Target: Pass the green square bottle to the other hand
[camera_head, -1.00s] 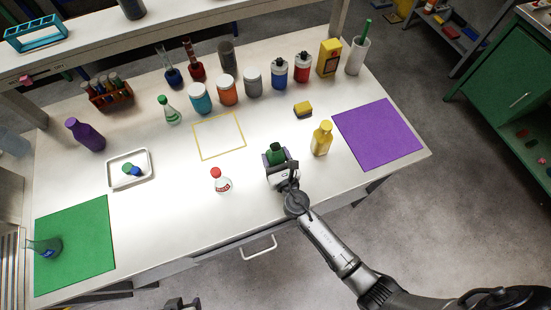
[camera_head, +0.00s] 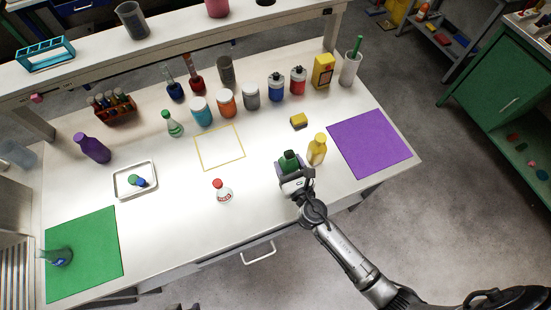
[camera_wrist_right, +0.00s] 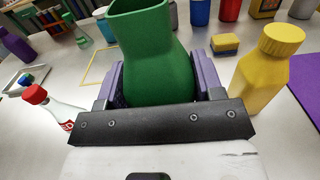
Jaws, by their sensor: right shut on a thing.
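The green square bottle (camera_head: 289,162) is held in my right gripper (camera_head: 293,168), near the front edge of the table. In the right wrist view the green bottle (camera_wrist_right: 155,50) stands upright between the two purple-grey fingers (camera_wrist_right: 158,85), which press on its sides. Its open mouth points up, and its lower part is hidden behind the gripper body. I cannot tell whether its base touches the table. My left gripper does not show in either view.
A yellow bottle (camera_head: 317,149) stands close to the right of my right gripper. A red-capped bottle (camera_head: 222,191) stands to its left. A yellow sponge (camera_head: 299,120) and purple mat (camera_head: 368,143) lie beyond. Clear tabletop surrounds the yellow outlined square (camera_head: 220,165).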

